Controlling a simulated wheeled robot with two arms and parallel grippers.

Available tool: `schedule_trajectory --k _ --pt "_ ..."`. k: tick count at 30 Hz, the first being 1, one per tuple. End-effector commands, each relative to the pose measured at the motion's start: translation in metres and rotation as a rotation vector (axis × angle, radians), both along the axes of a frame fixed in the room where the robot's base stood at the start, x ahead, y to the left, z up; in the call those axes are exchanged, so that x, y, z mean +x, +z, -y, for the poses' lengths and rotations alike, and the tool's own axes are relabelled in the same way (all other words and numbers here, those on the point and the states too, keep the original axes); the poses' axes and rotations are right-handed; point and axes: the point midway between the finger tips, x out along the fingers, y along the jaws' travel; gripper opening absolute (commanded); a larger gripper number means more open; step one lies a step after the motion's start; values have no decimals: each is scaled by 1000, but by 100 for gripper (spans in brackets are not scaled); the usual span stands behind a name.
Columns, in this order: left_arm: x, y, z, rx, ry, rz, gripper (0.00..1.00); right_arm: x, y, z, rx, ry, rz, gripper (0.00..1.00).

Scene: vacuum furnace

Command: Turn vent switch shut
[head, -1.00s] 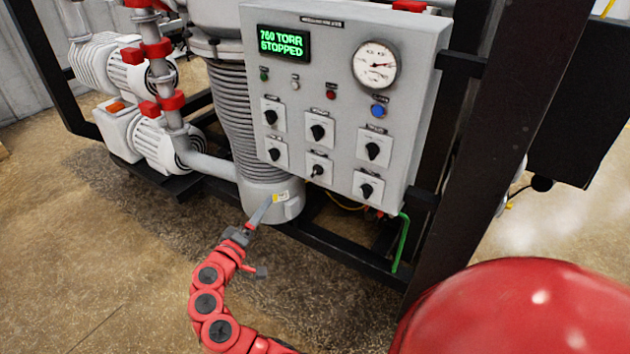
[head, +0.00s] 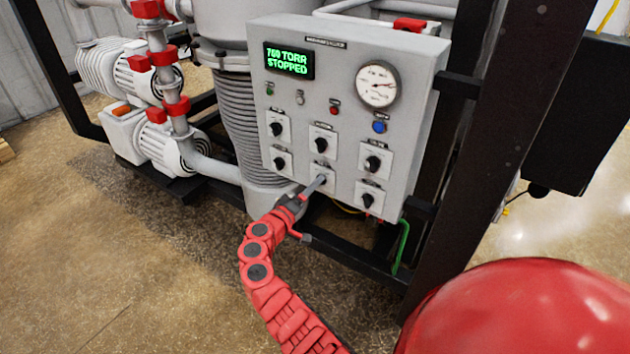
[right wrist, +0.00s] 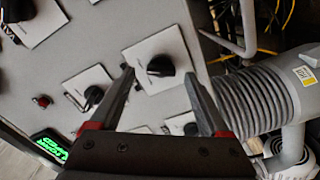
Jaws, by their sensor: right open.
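The grey control panel (head: 345,110) carries several black rotary switches on white plates. Their labels are too small to read, so I cannot tell by name which is the vent switch. My right gripper (head: 319,184) is at the lower middle switch (head: 321,170), partly covering it in the head view. In the right wrist view, the open fingers of my right gripper (right wrist: 159,75) stand on either side of this black knob (right wrist: 162,66), with gaps visible. I cannot tell how deep the fingertips reach. My left gripper is not in view.
Neighbouring switches sit close by, at lower left (head: 280,163), upper middle (head: 323,142) and lower right (head: 369,197). A ribbed bellows pipe (head: 242,125) stands left of the panel. A black frame post (head: 480,150) rises at the right. The green display (head: 288,61) reads 760 TORR STOPPED.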

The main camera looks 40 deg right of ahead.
Motion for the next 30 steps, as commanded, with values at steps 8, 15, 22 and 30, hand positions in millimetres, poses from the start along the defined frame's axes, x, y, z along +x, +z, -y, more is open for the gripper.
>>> schedule_trajectory --k 8,15,22,30 --pt "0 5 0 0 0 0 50 8 -1 18 3 2 0 80" --pt "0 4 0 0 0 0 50 8 -1 18 2 2 -1 80" --pt "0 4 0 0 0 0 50 8 -1 18 2 2 -2 44" --pt "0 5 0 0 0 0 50 8 -1 18 2 2 -2 0"
